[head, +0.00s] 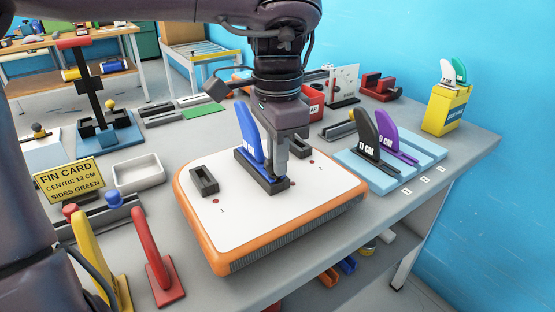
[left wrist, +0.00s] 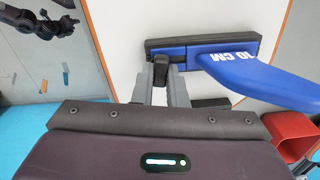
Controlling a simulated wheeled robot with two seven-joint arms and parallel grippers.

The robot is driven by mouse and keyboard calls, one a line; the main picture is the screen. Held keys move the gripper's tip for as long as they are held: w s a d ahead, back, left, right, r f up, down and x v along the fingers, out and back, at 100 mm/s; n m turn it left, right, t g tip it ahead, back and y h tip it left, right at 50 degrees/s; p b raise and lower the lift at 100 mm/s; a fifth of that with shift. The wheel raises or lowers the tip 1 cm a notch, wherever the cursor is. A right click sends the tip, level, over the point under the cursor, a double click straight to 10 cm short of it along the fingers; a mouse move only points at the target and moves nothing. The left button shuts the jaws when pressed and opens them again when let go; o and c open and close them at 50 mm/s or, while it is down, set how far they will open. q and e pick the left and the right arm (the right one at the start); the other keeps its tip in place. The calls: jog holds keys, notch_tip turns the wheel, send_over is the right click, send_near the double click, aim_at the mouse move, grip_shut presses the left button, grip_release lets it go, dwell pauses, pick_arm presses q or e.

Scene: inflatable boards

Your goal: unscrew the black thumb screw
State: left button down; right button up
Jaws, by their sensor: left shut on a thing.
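The black thumb screw (left wrist: 160,70) stands at the end of the black fin box (left wrist: 228,44), beside the blue 10 CM fin (left wrist: 252,72). My left gripper (head: 284,175) reaches down from above over the white board with the orange rim (head: 290,222). In the left wrist view my left gripper (left wrist: 160,83) is shut on the thumb screw, with a grey finger on each side of it. In the head view the gripper hides the screw. The blue fin (head: 249,135) stands upright in its box (head: 254,172).
A second, empty black box (head: 204,181) sits on the board's left. Black and purple fins (head: 366,135) stand in a light blue rack at right. A white tray (head: 139,171), fin card sign (head: 68,178), and yellow and red fins (head: 150,250) stand at left.

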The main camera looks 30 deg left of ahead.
pick_arm(q)
jog(key=shift+f+n, duration=0.15)
jog(key=shift+n, duration=0.15)
jog(key=shift+f+n+b, duration=0.1)
jog(key=shift+n+b, duration=0.35)
jog(key=shift+n, duration=0.15)
jog(key=shift+n+b, duration=0.3)
jog(key=shift+n, duration=0.8)
jog(key=shift+n, duration=0.4)
jog(key=shift+n+b, duration=0.35)
jog(key=shift+n, duration=0.05)
jog(key=shift+a+n, duration=0.1)
jog(key=shift+n, duration=0.8)
